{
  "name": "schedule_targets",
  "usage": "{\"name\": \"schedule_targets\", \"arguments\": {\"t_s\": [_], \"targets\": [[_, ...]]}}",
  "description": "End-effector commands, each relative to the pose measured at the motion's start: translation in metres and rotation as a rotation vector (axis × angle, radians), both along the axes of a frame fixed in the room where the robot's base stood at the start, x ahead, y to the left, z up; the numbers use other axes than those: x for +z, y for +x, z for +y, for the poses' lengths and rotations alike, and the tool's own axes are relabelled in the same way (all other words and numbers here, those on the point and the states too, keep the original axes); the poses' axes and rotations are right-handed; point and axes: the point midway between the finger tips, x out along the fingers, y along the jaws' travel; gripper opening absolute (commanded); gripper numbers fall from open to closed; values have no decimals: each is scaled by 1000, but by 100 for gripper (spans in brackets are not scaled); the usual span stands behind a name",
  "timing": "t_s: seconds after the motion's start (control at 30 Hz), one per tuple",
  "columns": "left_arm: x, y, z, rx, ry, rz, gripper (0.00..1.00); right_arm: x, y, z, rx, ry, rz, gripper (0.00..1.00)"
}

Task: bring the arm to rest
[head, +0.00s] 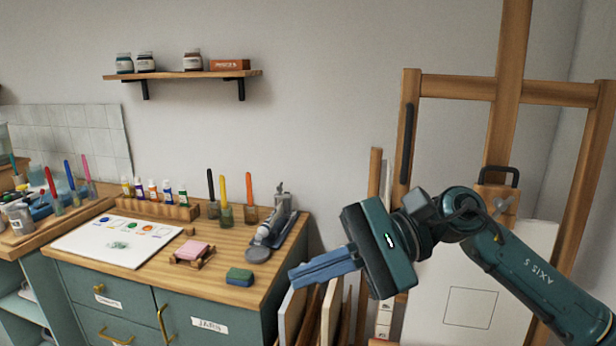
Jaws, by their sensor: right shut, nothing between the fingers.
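My right gripper (296,279) is in the head view, right of centre, with its arm (530,280) coming in from the lower right. Its blue fingers are shut together, empty, and point left. In the picture the fingertips lie by the right front corner of the wooden worktop (215,284). How far they are from it in depth I cannot tell. My left gripper is not in view.
On the worktop are a green-and-blue sponge (240,277), a pink block on a small rack (194,251), a white palette sheet (115,242) and several paint bottles (153,192). A wooden easel (412,130) stands behind my arm. Boards (305,315) lean below the gripper.

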Motion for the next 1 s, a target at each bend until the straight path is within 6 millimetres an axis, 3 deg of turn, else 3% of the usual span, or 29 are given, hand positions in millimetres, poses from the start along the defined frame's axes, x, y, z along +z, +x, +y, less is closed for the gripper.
{"name": "schedule_targets", "arguments": {"t_s": [0.17,0.27,0.37,0.47,0.53,0.67,0.7,0.77,0.9,1.0], "targets": [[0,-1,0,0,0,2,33,-8,4,16,-121,313,682,0],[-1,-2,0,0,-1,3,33,-21,20,10,-180,475,1081,0],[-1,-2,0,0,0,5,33,-46,39,-5,-225,639,1491,0],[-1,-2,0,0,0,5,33,-89,55,-27,-258,813,1906,0],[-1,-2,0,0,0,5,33,-127,61,-45,-271,947,2191,0],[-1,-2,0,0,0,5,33,-215,53,-79,-273,1241,2704,0],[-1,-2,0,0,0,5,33,-243,45,-90,263,-1332,-2819,0],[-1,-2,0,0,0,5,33,-283,28,-103,209,-1282,-2584,0],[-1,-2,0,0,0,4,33,-364,-26,-127,113,-1199,-2103,0],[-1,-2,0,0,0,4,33,-402,-64,-138,64,-1163,-1848,0]]}}
